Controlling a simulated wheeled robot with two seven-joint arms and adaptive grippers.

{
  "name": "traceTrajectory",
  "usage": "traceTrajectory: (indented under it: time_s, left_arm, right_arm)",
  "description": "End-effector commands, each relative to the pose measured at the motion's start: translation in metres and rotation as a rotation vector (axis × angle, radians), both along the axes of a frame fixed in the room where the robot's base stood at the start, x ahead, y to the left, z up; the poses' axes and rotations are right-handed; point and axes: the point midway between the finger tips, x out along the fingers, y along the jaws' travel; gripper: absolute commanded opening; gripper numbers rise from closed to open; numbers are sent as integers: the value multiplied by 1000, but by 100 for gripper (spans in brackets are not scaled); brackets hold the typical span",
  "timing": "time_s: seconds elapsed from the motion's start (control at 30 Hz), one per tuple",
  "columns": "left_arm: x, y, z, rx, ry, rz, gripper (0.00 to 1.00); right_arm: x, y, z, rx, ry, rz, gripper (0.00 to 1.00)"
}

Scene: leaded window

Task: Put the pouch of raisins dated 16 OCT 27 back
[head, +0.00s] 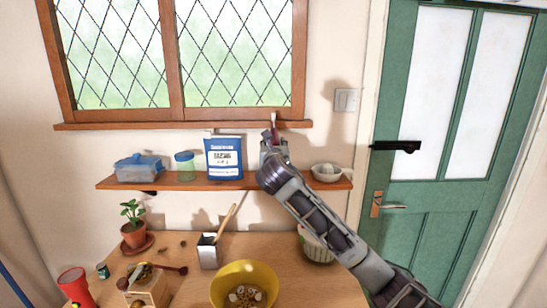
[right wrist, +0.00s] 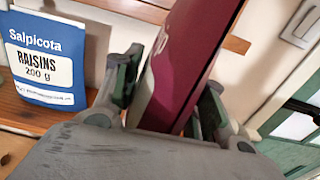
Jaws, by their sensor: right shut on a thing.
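My right gripper (head: 273,143) is raised just above the wall shelf and shut on a maroon pouch (right wrist: 188,60). In the head view only a thin edge of that pouch (head: 274,125) shows above the fingers. The right wrist view shows the pouch tilted between the two fingers (right wrist: 170,85), its label mostly hidden. A blue and white pouch reading "Salpicota RAISINS 200 g" (right wrist: 43,55) stands on the shelf left of the gripper; it also shows in the head view (head: 224,158). No date is readable on either pouch. My left gripper is out of view.
The window sill (head: 180,125) is above. Below, the table (head: 330,288) holds a yellow bowl (head: 262,272), a plant and several other items.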

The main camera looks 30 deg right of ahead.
Motion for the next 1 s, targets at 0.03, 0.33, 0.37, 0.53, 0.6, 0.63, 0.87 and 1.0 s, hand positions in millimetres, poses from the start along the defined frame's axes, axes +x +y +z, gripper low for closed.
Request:
traceTrajectory:
  time_s: [0.03,0.33,0.37,0.53,0.6,0.63,0.87,1.0]
  left_arm:
    - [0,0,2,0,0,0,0]
    - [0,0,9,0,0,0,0]
    - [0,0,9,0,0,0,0]
    - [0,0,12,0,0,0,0]
    - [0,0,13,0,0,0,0]
    - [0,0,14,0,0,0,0]
    - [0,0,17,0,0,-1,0]
    - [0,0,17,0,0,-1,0]
  right_arm:
    - [6,-4,2,2,-1,-2,4]
    - [38,-24,2,1,-2,-1,4]
    - [41,-26,2,1,-2,-2,4]
    - [57,-35,2,1,-3,-1,4]
    - [62,-38,2,1,-2,-1,4]
    - [64,-39,2,1,-3,-1,4]
    - [76,-46,-2,-1,-1,0,4]
    - [75,-46,-14,1,-1,0,4]
